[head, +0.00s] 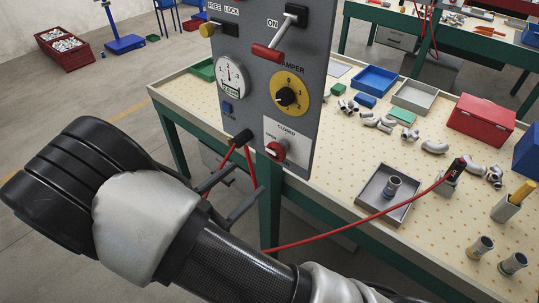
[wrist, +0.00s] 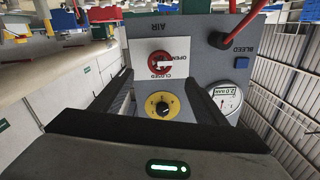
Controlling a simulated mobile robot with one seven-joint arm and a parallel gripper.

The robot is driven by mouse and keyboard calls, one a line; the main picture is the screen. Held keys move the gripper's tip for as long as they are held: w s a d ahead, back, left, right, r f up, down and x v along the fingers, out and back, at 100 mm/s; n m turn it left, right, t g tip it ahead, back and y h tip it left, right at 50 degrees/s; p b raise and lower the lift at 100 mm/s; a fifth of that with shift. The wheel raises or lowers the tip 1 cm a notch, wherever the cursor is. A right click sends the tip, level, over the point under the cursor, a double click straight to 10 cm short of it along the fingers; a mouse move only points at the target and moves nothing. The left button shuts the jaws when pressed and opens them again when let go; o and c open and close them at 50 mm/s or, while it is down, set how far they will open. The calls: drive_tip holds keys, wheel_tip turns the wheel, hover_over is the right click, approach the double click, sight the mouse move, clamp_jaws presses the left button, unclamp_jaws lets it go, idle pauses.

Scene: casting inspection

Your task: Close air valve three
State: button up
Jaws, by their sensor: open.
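The air valve is a red rotary handle (head: 277,150) on a white plate low on the grey panel (head: 318,75), marked OPEN at its left and CLOSED above. Its grip appears to point toward OPEN. In the wrist view, which is upside down, the red handle (wrist: 159,63) shows between the fingers beside the word AIR. I cannot read a number three. My gripper (head: 249,177) is open and empty, its fingers below and left of the handle, apparently not touching it. The fingers also show in the wrist view (wrist: 159,78).
A yellow damper dial (head: 289,92), a gauge (head: 231,74) and a red-gripped lever (head: 268,53) sit above the valve. Red cables hang from a black connector (head: 242,137) close to my fingers. The pegboard table (head: 340,185) holds trays, fittings and a red box (head: 481,122).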

sight(274, 155)
drive_tip(key=p+x, duration=0.1)
drive_tip(key=x, duration=1)
drive_tip(key=shift+w+d, duration=0.1)
drive_tip(key=c, duration=1)
drive_tip(key=shift+f, duration=0.1)
drive_tip(key=shift+c, duration=0.2)
